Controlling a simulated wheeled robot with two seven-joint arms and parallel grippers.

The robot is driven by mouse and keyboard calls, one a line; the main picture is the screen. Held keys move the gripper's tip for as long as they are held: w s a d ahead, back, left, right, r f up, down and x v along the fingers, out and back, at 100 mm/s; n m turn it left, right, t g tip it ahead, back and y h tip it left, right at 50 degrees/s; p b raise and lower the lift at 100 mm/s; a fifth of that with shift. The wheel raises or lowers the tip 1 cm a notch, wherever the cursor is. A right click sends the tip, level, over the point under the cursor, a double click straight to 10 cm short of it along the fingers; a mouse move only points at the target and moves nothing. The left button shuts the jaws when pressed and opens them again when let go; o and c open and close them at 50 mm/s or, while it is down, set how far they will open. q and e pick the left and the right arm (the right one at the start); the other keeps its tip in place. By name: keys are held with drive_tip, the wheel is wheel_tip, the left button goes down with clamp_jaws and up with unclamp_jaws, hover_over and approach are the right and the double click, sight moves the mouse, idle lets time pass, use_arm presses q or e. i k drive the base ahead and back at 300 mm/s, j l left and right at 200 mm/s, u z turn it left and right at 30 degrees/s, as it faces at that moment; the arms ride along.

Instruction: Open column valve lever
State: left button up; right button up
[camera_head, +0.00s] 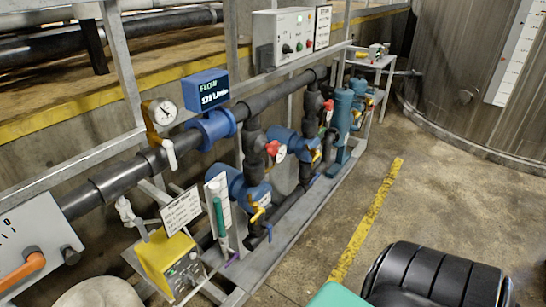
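I cannot tell for certain which lever is the column valve lever. A small yellow lever (257,214) sits low on the pipework beside a blue pump body (249,190), next to a clear upright tube with a green part (218,215). Red valve handles show on the vertical dark pipes, one nearer (272,148) and one farther (329,105). A teal upright column (341,118) stands farther back. A white lever (169,153) hangs under the pressure gauge (166,112). Neither of my grippers is in view.
A grey metal frame (122,65) carries the pipes. A blue flow display (207,89) and a control box (283,38) are mounted above. A yellow box (170,262) and an orange-handled panel (35,245) are at lower left. Floor around the yellow line (368,220) is clear.

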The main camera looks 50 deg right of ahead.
sight(237, 254)
drive_tip(key=z, duration=1.15)
